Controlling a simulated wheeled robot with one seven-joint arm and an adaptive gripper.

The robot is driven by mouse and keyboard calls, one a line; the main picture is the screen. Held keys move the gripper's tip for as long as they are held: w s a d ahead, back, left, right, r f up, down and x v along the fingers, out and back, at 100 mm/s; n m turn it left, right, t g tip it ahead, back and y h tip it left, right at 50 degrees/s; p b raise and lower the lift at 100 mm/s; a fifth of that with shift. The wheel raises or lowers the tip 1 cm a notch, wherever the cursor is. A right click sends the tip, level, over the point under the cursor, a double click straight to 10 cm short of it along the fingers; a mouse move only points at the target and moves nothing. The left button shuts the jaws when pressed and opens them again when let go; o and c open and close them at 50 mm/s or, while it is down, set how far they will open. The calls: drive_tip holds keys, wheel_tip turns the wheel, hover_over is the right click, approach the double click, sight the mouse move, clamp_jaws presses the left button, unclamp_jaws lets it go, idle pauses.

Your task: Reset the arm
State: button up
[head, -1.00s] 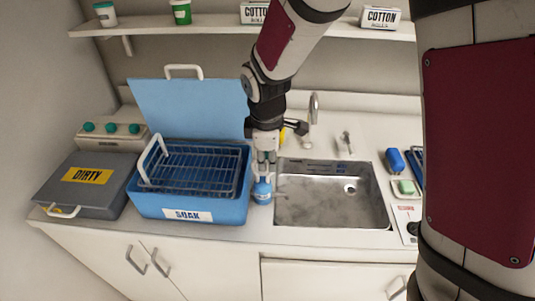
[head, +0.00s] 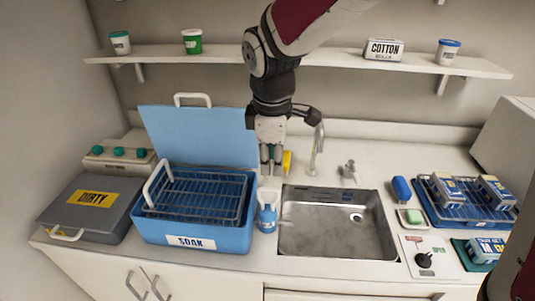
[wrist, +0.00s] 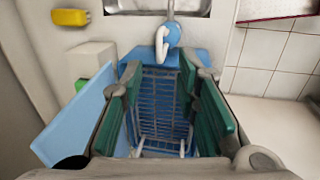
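My gripper (head: 271,155) is raised above the counter, pointing down, with its fingers apart and nothing between them. In the wrist view its two green-padded fingers (wrist: 170,110) are spread wide.
The blue SOAK tub (head: 150,230) holds a wire rack (head: 200,193); its lid (head: 200,135) stands open behind. A grey DIRTY box (head: 115,215) is at left. The sink (head: 335,225) and faucet (head: 318,145) are right. A yellow object (head: 287,162) is behind my gripper. A shelf (head: 300,59) runs above.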

drive_tip(key=shift+s+r, duration=0.15)
drive_tip(key=shift+r, duration=0.55)
drive_tip(key=s+d+r+m+t, duration=0.1)
drive_tip(key=s+d+r+m, duration=0.3)
drive_tip(key=s+d+m, duration=0.2)
drive_tip(key=s+d+r+m+t, duration=0.2)
drive_tip(key=s+d+r+m, duration=0.2)
drive_tip(key=s, duration=0.9)
drive_tip(key=d+m, duration=0.3)
drive_tip(key=m, duration=0.2)
drive_tip(key=shift+s+d+m, duration=0.2)
drive_tip(key=shift+s+m, duration=0.1)
drive_tip(key=shift+m, duration=0.1)
